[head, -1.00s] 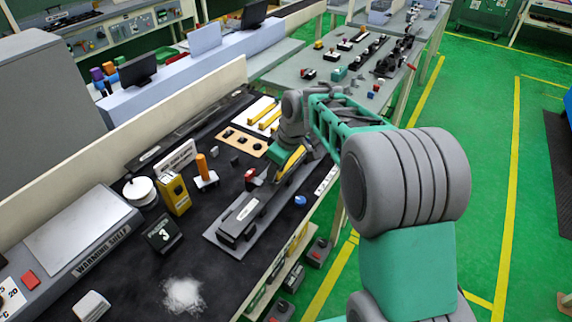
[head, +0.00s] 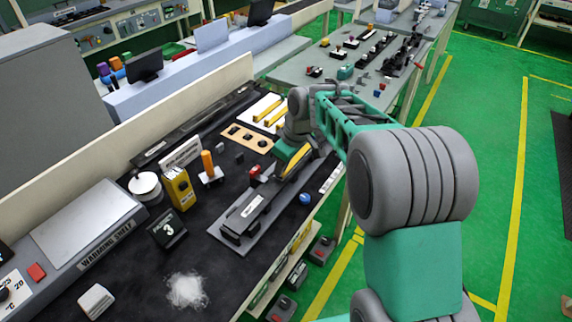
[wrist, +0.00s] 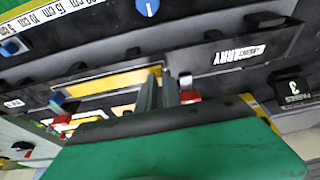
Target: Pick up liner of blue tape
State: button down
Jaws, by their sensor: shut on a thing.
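My gripper (wrist: 160,93) points down at the long dark fixture (head: 238,238) in the middle of the bench. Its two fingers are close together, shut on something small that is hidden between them. A small blue tab (wrist: 57,98) shows left of the fingers in the wrist view, apart from them, near the end of a yellow strip (wrist: 115,80). I cannot tell whether it is the blue tape's liner. A red block (wrist: 188,97) and a small pale block (wrist: 185,78) are just right of the fingers. In the head view my wrist hides the fingertips.
A round blue piece (head: 306,198) lies near the bench's front edge. A yellow box (head: 179,188), an orange post (head: 208,164), a white roll (head: 145,186) and a black number 3 sign (head: 167,229) stand left of the fixture. The dark bench top (head: 130,265) has free room at front left.

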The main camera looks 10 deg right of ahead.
notch_tip(320, 180, up, 3)
jog(key=shift+r, duration=0.15)
jog(key=s+r+b, duration=0.1)
jog(key=s+r, duration=0.4)
jog(key=s, duration=0.2)
jog(key=s+d+r+b, duration=0.1)
jog(key=s+r, duration=0.3)
jog(key=s, duration=0.3)
jog(key=shift+r, duration=0.35)
notch_tip(320, 180, up, 6)
jog(key=p, duration=0.5)
jog(key=shift+p, duration=0.35)
